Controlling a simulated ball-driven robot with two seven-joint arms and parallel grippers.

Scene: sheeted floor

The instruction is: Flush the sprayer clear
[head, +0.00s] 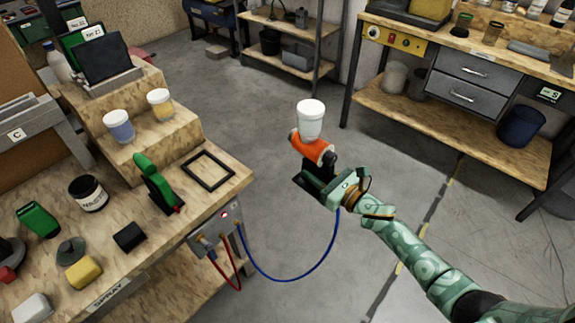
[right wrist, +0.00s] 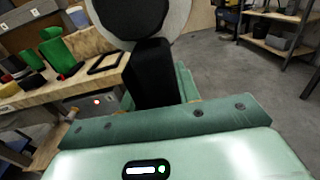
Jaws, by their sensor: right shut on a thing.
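My right gripper (head: 326,178) is shut on the dark handle of an orange sprayer (head: 312,148). It holds the sprayer upright over the open floor, right of the spray bench. A white lidded cup (head: 310,119) sits on top of the sprayer. A blue hose (head: 300,277) hangs from the grey box (head: 216,228) on the bench edge up toward the sprayer. My left gripper is not in view.
The spray bench (head: 110,262) holds a green stand (head: 155,180), a black square frame (head: 208,170) and small tools. A drawer workbench (head: 450,115) stands at right. The floor between is clear.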

